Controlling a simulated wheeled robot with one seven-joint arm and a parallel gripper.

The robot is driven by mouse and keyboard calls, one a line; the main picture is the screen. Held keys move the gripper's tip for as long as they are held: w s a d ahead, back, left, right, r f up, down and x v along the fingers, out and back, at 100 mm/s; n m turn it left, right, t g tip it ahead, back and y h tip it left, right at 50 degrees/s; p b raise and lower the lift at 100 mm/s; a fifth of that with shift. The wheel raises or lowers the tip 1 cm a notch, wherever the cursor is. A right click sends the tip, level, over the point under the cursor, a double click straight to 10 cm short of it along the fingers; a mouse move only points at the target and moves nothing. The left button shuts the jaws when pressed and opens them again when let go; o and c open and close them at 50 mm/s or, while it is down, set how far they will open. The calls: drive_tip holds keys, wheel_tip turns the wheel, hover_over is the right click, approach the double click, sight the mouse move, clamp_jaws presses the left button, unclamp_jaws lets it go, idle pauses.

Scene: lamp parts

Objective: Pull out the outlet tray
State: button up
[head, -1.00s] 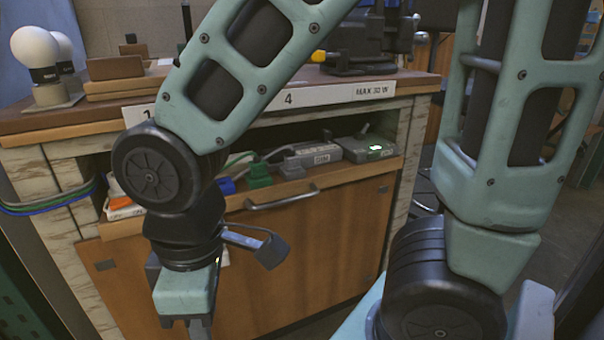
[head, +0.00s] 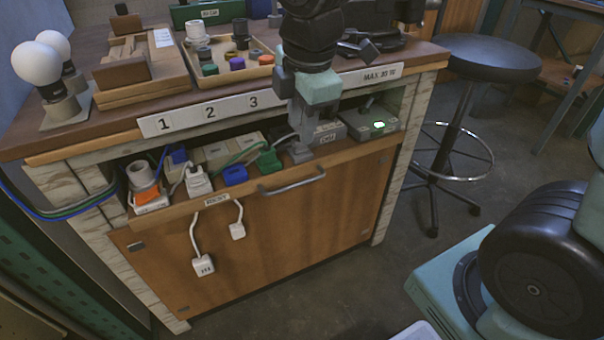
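The outlet tray (head: 345,154) is a wooden shelf in the opening under the bench top. A grey bar handle (head: 292,184) is on its front. Power strips, a green plug (head: 268,160), a blue plug (head: 235,174) and an orange-topped outlet (head: 149,196) sit in it. My gripper (head: 299,155) points down at the tray's front edge, just above and behind the handle; I cannot tell whether it touches anything. Its fingers look close together, but the gap between them is not clear. It hides part of the tray behind it.
Two white plugs (head: 203,265) hang on cords over the tray front. The bench top holds bulbs (head: 37,62), a wooden parts tray (head: 232,72) and a wooden rack (head: 140,80). A black stool (head: 487,60) stands at the right. The floor before the bench is clear.

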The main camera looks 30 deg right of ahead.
sight(294, 184)
drive_tip(key=w+f+b, duration=0.1)
drive_tip(key=f+b, duration=0.1)
drive_tip(key=f, duration=0.3)
drive_tip(key=w+f+b, duration=0.1)
drive_tip(key=f+b, duration=0.1)
drive_tip(key=f, duration=0.3)
drive_tip(key=f+b, duration=0.2)
drive_tip(key=f, duration=0.2)
drive_tip(key=shift+w+a+f+b, duration=0.1)
drive_tip(key=shift+w+f+b, duration=0.25)
drive_tip(key=shift+w+f, duration=0.05)
clamp_jaws()
